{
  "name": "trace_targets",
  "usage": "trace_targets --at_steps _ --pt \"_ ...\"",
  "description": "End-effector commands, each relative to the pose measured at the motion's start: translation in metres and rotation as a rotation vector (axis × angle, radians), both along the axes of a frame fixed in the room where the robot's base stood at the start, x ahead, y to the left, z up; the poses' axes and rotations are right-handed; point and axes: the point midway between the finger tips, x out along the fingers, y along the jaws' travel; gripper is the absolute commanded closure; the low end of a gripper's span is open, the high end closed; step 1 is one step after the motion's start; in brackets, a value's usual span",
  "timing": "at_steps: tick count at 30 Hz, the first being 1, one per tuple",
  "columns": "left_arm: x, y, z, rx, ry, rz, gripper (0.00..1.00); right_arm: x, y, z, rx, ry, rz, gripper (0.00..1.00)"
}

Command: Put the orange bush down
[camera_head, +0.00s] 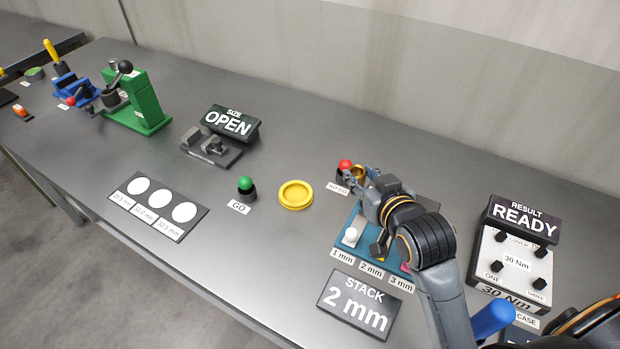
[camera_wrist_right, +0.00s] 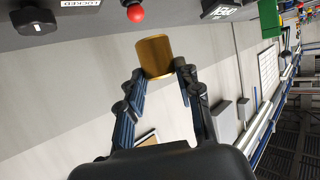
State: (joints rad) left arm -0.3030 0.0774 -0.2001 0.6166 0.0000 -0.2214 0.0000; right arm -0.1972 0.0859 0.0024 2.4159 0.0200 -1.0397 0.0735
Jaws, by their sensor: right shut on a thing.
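The orange bush (camera_wrist_right: 155,56) is a short, brass-coloured cylinder. My right gripper (camera_wrist_right: 157,72) is shut on it, with one fingertip at each side in the right wrist view. In the head view the bush (camera_head: 359,173) shows only in part at the fingertips, close to the red-topped NO GO gauge (camera_head: 345,166). The right gripper (camera_head: 358,178) and its wrist reach in from the lower right, over the back of the blue tray. Whether the bush touches anything beneath it cannot be told. My left gripper is not in view.
A yellow round dish (camera_head: 295,195) stands empty left of my right gripper, beside the green-topped GO gauge (camera_head: 246,188). The blue tray (camera_head: 345,215) is partly hidden by my arm. The READY box (camera_head: 519,217) stands at right. Bare table lies behind the dish.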

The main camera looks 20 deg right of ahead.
Motion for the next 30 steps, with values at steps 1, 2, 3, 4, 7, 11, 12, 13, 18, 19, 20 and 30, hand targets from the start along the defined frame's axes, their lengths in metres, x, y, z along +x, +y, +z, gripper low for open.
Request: trace_targets --at_steps 1,2,3,4,7,11,12,13,18,19,20,30 --pt "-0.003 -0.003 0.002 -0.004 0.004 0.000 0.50 0.007 0.001 0.001 0.002 -0.002 0.000 1.00" --pt "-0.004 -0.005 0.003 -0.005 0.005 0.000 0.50 0.012 0.003 -0.001 0.003 -0.001 0.000 1.00" --pt "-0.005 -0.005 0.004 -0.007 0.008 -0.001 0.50 0.019 0.005 -0.005 0.003 0.000 0.001 1.00" --pt "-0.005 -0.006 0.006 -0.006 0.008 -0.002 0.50 0.026 0.008 -0.007 0.003 0.000 0.001 1.00" --pt "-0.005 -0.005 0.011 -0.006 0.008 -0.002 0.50 0.050 0.015 -0.018 0.003 0.000 0.001 1.00" --pt "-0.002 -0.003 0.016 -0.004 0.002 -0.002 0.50 0.080 0.025 -0.032 0.003 0.000 0.001 1.00" --pt "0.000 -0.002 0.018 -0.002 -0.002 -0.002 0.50 0.089 0.028 -0.036 0.002 -0.001 0.001 1.00" --pt "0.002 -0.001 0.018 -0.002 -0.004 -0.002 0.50 0.093 0.029 -0.046 0.001 0.003 0.001 1.00" --pt "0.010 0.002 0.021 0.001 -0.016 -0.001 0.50 0.115 0.036 -0.075 0.000 0.000 0.001 1.00" --pt "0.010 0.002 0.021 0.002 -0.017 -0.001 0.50 0.118 0.037 -0.079 0.000 -0.001 0.001 1.00" --pt "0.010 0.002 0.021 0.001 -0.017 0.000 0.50 0.120 0.037 -0.081 0.000 -0.001 0.001 1.00" --pt "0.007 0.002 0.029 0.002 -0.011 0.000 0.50 0.131 0.041 -0.112 -0.001 0.003 0.000 1.00"
